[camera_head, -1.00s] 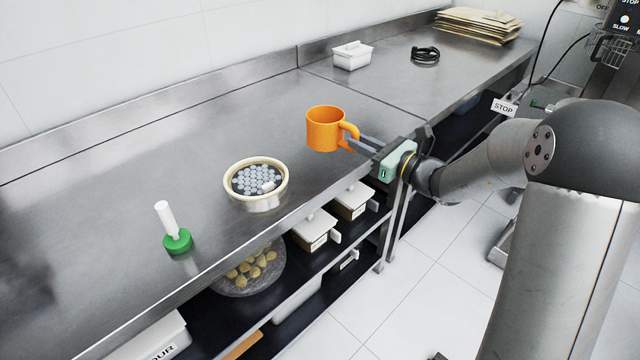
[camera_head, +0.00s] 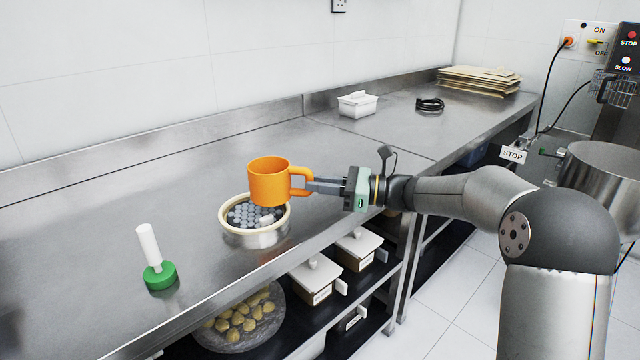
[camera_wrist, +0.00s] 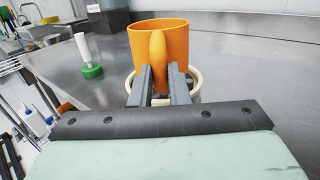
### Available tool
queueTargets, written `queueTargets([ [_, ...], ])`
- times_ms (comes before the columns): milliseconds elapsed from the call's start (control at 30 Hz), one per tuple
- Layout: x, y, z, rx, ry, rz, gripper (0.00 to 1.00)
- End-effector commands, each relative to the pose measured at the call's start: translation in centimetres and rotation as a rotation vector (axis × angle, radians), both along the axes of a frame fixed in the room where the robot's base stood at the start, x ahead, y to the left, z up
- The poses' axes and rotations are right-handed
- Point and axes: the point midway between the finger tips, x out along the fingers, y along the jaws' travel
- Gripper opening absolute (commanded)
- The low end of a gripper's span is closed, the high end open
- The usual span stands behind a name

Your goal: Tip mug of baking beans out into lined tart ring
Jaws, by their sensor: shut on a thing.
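An orange mug (camera_head: 270,182) is held upright, its handle toward my gripper. My gripper (camera_head: 308,187) is shut on the mug's handle, above the steel counter. In the wrist view the mug (camera_wrist: 172,42) stands between the fingertips (camera_wrist: 158,80), and its inside is hidden. The tart ring (camera_head: 254,238) is cream-rimmed, stands on the counter and holds grey round beans (camera_head: 246,214) with a small white piece among them. In the head view the mug overlaps the ring's far right part. The ring also shows partly behind my fingers in the wrist view (camera_wrist: 193,88).
A green-based tool with an upright white handle (camera_head: 158,268) stands left of the ring. A white lidded box (camera_head: 357,105), a black coil (camera_head: 430,105) and a stack of brown sheets (camera_head: 480,80) are farther back. Lidded containers (camera_head: 316,278) sit on the shelf below.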

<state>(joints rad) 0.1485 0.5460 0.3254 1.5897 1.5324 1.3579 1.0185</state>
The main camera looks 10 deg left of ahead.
Motion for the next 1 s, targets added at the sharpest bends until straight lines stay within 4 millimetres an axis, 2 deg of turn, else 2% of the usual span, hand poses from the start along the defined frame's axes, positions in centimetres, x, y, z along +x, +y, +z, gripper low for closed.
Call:
queueTargets([
  [200, 0.0, -0.1, 0.9, -0.049, 0.002, -0.001, 0.0],
  [900, 0.0, -0.4, 2.0, -0.296, 0.007, -0.002, 0.0],
  [1000, 0.0, -0.4, 1.5, -0.301, 0.007, -0.002, 0.0],
])
